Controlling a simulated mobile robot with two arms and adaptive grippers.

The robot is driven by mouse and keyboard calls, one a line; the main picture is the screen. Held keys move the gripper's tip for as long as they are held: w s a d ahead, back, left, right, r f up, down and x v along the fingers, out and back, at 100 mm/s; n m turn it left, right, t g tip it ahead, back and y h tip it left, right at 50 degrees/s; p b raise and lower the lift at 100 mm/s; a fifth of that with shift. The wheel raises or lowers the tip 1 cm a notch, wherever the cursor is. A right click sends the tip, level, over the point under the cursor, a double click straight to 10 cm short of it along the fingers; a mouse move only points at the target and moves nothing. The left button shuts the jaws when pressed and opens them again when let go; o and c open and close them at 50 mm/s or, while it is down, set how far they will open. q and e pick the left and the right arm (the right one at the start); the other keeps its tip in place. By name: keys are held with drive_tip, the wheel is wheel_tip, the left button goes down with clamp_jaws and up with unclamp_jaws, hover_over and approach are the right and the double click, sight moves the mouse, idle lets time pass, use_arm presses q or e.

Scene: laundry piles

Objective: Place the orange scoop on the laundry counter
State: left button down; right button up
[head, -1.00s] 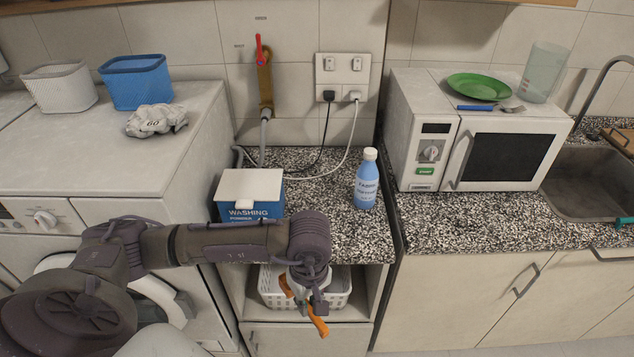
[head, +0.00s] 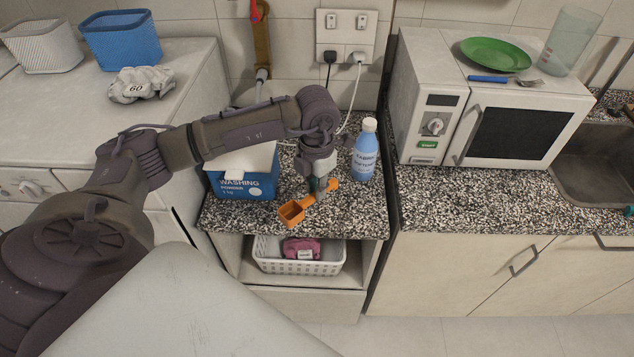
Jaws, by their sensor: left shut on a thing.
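The orange scoop (head: 292,212) shows in the head view in front of my left gripper (head: 319,187). My left gripper is shut on the scoop's handle, with the cup end out to the left and the handle end to the right. The scoop is over the front part of the speckled laundry counter (head: 350,222). I cannot tell whether it touches the surface. My left gripper points down between the washing powder box and the blue bottle. My right gripper is not in view.
The blue washing powder box (head: 245,186) stands left of the gripper and the blue fabric softener bottle (head: 365,152) stands close on its right. A white basket (head: 300,266) with a pink cloth sits on the shelf below. The counter's front edge is clear.

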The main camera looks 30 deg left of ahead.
use_arm(q)
drive_tip(key=w+a+f+b, duration=0.1)
drive_tip(key=w, duration=0.1)
drive_tip(key=w+f+b, duration=0.1)
drive_tip(key=w+f, duration=0.1)
drive_tip(key=w+a+f+b, duration=0.1)
drive_tip(key=w+b, duration=0.1)
drive_tip(key=shift+w+a+f, duration=0.25)
drive_tip(key=shift+a+f, duration=0.05)
drive_tip(key=shift+w+a, duration=0.1)
drive_tip(key=shift+w, duration=0.05)
wheel_tip(320, 180, down, 4)
drive_tip(key=b, duration=0.2)
drive_tip(key=shift+b, duration=0.35)
drive_tip(key=c, duration=1.5)
unclamp_jaws()
drive_tip(key=o, duration=0.4)
drive_tip(key=shift+f, duration=0.1)
